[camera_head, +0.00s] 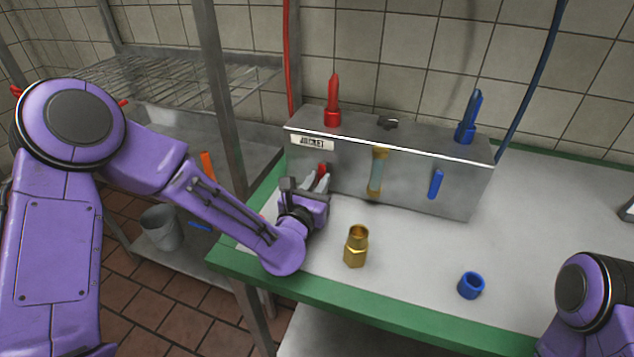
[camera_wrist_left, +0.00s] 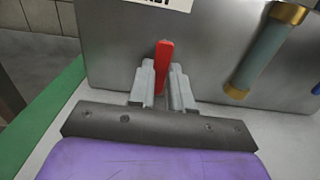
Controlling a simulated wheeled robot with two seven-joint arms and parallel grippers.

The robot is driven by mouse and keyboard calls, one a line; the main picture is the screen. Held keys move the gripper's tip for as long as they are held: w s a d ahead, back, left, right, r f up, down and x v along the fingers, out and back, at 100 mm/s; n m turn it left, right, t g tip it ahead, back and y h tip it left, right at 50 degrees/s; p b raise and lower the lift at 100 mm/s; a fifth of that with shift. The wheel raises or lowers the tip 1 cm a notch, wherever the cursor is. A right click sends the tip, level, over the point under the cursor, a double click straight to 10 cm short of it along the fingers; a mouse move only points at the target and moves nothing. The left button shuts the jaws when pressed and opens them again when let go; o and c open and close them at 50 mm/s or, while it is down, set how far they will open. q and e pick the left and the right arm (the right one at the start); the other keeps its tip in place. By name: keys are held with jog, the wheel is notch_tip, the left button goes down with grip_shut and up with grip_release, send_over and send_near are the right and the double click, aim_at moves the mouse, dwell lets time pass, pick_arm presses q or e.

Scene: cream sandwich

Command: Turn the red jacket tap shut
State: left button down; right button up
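The red jacket tap's lever (camera_head: 322,169) is on the lower left front of the steel box (camera_head: 410,185). In the left wrist view the red lever (camera_wrist_left: 163,66) stands nearly upright, its top leaning slightly right. My left gripper (camera_head: 307,183) is at the lever. In the left wrist view its two grey fingers (camera_wrist_left: 165,88) are on either side of the lever's lower part, which they partly hide. I cannot tell whether they press on it. My right arm (camera_head: 590,300) shows at the lower right; its gripper is out of view.
A blue lever (camera_head: 436,184) and a sight tube (camera_head: 377,172) are on the box front. Red (camera_head: 332,103) and blue (camera_head: 468,118) hose fittings stand on top. A brass fitting (camera_head: 356,246) and blue ring (camera_head: 471,285) sit on the green-edged table (camera_head: 420,265).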

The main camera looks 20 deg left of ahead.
pick_arm(q)
jog(key=m, duration=0.3)
jog(key=shift+a+m+b, duration=0.4)
jog(key=m, duration=0.5)
jog(key=shift+a+r, duration=0.3)
jog(key=shift+a, duration=0.1)
jog(key=m, duration=0.5)
jog(key=shift+a+r, duration=0.25)
jog(key=shift+r, duration=0.15)
jog(key=shift+r+m, duration=0.2)
jog(key=shift+m, duration=0.8)
jog(key=shift+r+m, duration=0.15)
jog(key=shift+m, duration=0.85)
jog(key=c, duration=1)
grip_release()
jog(key=shift+c, duration=0.2)
